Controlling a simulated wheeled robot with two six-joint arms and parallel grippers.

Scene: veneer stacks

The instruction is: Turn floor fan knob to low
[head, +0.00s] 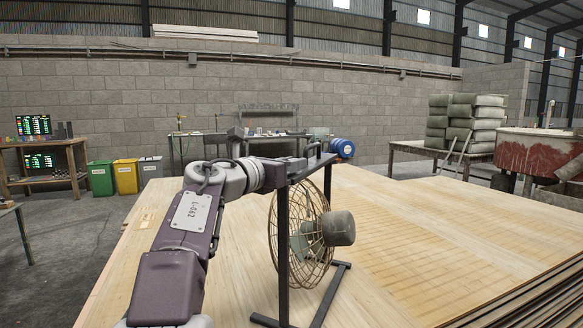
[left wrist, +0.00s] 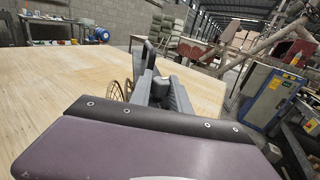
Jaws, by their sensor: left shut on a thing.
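The floor fan (head: 283,262) stands upright on the pale wooden surface, with a dark frame, a round wire cage (head: 312,262) and a grey motor housing (head: 341,228) on its right. My left arm reaches in from the left, and my left gripper (head: 306,160) is at the top of the fan frame. In the left wrist view the gripper (left wrist: 160,92) is shut on part of the fan, with the wire cage (left wrist: 115,91) just left of the fingers. I cannot make out the knob or its setting; the fingers hide the contact. My right gripper is not in view.
The veneer stack (head: 430,225) is wide and mostly clear right of the fan. Behind it are a workbench (head: 172,150), a blue roll (head: 343,148) and a table of stacked grey sacks (head: 470,125). Colored bins (head: 125,176) stand at the left.

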